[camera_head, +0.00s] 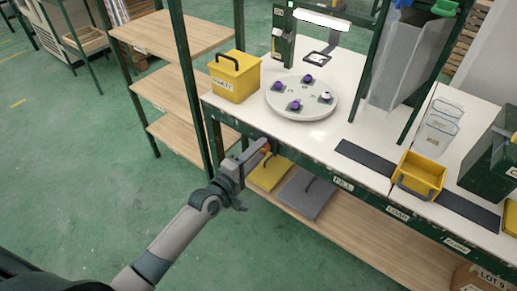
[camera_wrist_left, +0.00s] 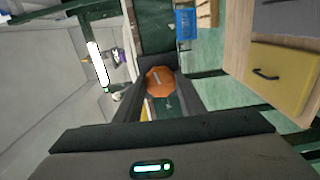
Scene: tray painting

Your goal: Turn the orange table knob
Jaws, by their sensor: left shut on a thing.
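The orange table knob (camera_wrist_left: 160,81) is a faceted disc with a pale bar on its face, between my fingers in the left wrist view. My right gripper is in neither view.
A round white turntable (camera_head: 302,112) with several purple-topped pieces stands on the white table, beside a yellow box (camera_head: 235,76). A green post (camera_head: 186,80) rises close left of my gripper. A lower wooden shelf (camera_head: 375,235) holds yellow and grey lids.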

